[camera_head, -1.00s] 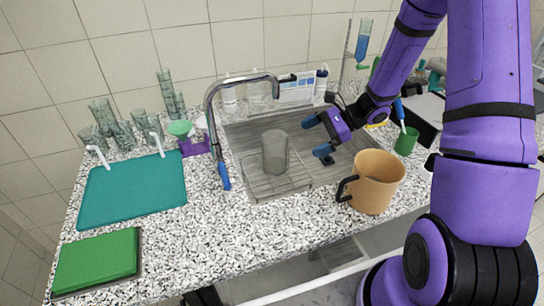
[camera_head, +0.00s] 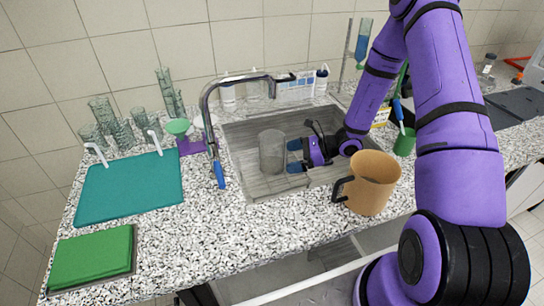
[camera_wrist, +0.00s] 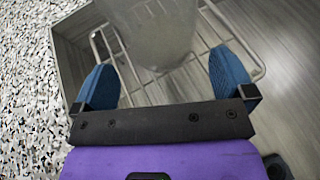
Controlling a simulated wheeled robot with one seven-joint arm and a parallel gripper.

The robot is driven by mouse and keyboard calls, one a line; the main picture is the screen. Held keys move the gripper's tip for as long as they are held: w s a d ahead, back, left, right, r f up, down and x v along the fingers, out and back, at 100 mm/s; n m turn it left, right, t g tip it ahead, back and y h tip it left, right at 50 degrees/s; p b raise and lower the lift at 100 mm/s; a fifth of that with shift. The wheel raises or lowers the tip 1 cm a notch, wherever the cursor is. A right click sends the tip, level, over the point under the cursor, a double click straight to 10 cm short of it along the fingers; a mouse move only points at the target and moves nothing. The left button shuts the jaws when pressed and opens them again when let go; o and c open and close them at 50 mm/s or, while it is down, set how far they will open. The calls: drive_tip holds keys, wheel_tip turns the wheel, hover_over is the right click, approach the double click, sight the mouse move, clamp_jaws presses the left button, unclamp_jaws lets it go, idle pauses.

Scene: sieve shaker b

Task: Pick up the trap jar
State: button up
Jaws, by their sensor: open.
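The trap jar is most likely the grey, see-through cylinder (camera_head: 271,152) standing upright on a wire rack in the sink. My gripper (camera_head: 294,156) is low in the sink, just right of the jar, with its blue fingers pointing at it. In the wrist view the jar (camera_wrist: 150,30) is ahead of and between the two open blue fingers, and my gripper (camera_wrist: 165,80) holds nothing. The jar's top is cut off in the wrist view. Contact between fingers and jar is not visible.
The sink (camera_head: 235,140) has walls around the jar, and a wire rack (camera_wrist: 140,75) lies under it. A curved faucet (camera_head: 207,115) rises at left. A tan pitcher (camera_head: 372,182) stands at the sink's front right edge. A green cup (camera_head: 404,142) stands behind it.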

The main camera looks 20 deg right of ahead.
sight(279, 159)
drive_tip(key=x, duration=0.5)
drive_tip(key=shift+f, duration=0.15)
drive_tip(key=c, duration=0.9)
drive_tip(key=shift+r, duration=0.2)
